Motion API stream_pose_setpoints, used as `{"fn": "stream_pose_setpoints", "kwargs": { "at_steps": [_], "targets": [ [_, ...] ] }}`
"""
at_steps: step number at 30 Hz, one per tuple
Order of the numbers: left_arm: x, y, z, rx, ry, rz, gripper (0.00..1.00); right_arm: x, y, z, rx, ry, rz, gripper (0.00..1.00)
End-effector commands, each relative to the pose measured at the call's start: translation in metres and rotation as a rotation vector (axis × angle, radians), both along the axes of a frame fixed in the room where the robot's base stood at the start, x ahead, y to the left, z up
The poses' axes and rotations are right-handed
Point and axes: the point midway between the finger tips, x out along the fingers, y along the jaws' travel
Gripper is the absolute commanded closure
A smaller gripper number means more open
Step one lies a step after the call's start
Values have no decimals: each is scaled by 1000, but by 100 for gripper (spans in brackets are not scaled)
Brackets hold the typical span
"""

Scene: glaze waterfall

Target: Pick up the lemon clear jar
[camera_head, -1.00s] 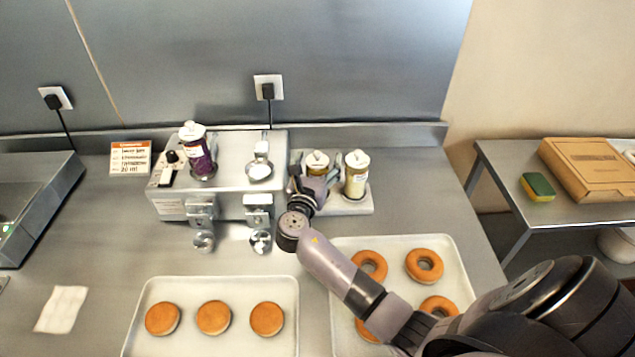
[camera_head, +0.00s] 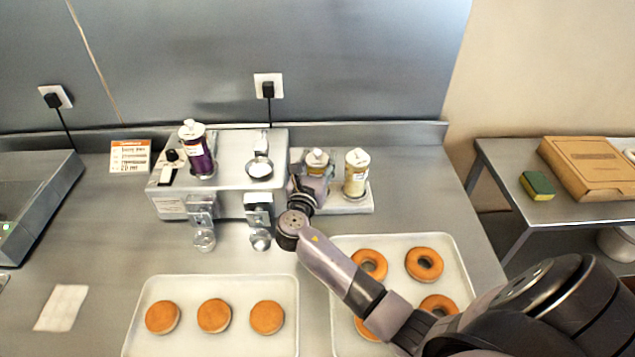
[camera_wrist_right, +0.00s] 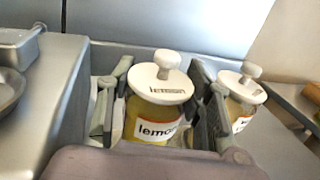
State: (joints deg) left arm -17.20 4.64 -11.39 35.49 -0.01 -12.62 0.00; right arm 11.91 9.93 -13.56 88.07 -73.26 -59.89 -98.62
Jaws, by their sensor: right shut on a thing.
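The lemon clear jar (camera_wrist_right: 155,113) has a white lid with a knob, a label reading "lemon" and yellowish contents. It stands upright in the right wrist view, between the two fingers of my right gripper (camera_wrist_right: 160,110), which is shut on it. In the head view the jar's white lid (camera_head: 317,157) shows above my right gripper (camera_head: 314,180), which hides most of its body. The jar is at the left part of a pale tray (camera_head: 345,208) behind the doughnuts. My left gripper does not show.
A second white-lidded jar (camera_head: 356,172) stands close on the right of the lemon jar. A steel dispenser (camera_head: 230,150) with a purple jar (camera_head: 198,158) is on the left. Trays of buns (camera_head: 140,340) and doughnuts (camera_head: 450,245) lie in front.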

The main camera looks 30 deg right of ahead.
Motion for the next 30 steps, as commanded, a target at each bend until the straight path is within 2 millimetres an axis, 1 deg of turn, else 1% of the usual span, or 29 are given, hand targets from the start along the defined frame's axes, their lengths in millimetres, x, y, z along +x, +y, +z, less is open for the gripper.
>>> {"fn": "stream_pose_setpoints", "kwargs": {
  "at_steps": [1, 4, 20, 23, 26, 30],
  "targets": [
    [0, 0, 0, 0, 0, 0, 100, 0, 0, 0, 0, 0, 1, 93],
    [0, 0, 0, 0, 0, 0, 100, 0, 0, 0, 0, 0, 1, 100],
    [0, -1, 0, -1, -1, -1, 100, 1, 0, 4, -2, -4, 0, 100],
    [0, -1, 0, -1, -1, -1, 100, 1, 0, 11, -1, -6, 0, 100],
    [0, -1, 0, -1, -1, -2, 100, 1, 0, 22, 0, -8, 0, 100],
    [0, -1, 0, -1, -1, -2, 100, 1, 0, 50, 0, -12, 0, 100]
  ]
}}
